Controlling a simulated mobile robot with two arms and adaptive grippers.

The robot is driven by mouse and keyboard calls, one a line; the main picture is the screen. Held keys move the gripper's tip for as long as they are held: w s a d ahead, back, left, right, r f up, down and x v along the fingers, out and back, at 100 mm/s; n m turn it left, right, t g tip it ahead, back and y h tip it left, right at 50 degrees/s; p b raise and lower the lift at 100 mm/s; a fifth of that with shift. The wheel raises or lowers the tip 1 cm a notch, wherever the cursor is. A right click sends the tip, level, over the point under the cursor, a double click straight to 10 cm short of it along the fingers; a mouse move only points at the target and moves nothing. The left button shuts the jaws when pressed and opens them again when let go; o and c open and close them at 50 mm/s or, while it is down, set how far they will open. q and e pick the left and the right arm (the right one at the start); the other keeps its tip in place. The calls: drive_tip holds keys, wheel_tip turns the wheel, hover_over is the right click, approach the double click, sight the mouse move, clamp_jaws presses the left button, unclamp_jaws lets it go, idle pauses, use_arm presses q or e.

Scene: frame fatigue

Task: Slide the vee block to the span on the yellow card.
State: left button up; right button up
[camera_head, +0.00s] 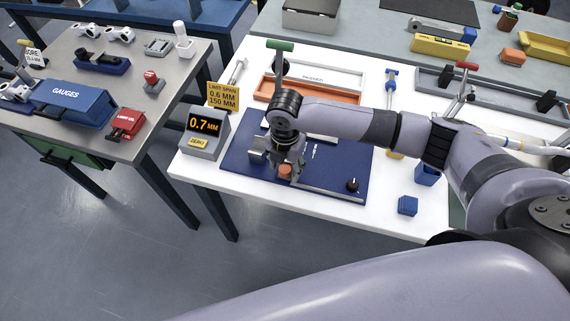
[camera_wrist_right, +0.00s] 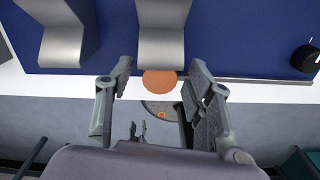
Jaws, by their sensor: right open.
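The yellow card (camera_head: 223,96) reads "LIMIT SPAN 0.6 MM 150 MM" and stands behind a grey readout (camera_head: 204,133) showing 0.7 MM. A blue plate (camera_head: 236,163) carries grey vee-shaped blocks. In the right wrist view one block (camera_wrist_right: 63,35) is at the left and another (camera_wrist_right: 161,35) is at the top middle. An orange round piece (camera_wrist_right: 160,82) meets the near edge of the middle block in that view. My right gripper (camera_wrist_right: 158,88) is open, pointing down, with its fingers on either side of the orange piece (camera_head: 285,171). My left gripper is out of view.
An orange tray (camera_head: 318,95) lies behind the plate. A small blue block (camera_head: 407,206) is to the right. The white table's front edge is close.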

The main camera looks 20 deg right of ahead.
clamp_jaws()
idle(0.7)
